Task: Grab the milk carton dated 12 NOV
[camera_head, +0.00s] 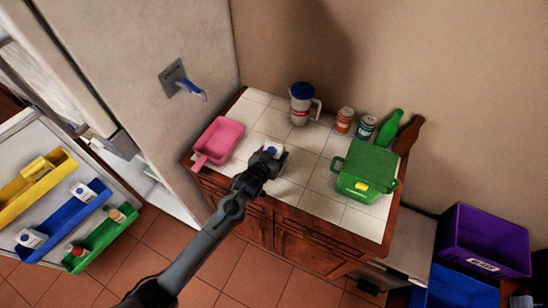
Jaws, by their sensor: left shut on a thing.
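My left gripper (271,158) is over the white tiled counter, shut on a small white carton with a blue top (273,148). The gripper hides most of this carton, and no date can be read on it. I cannot tell whether its base touches the tiles. Other white cartons with blue marks stand in the open fridge door at the left: one upper carton (84,192) and one lower carton (31,238), both at the blue door bin (62,218). Their dates are too small to read. My right gripper is not in view.
A pink tray (217,140) lies left of the gripper. A white-and-blue jug (301,104), two cans (344,120), bottles (390,127) and a green lidded container (366,170) stand behind and right. A purple crate (487,242) is at the right. Front tiles are partly clear.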

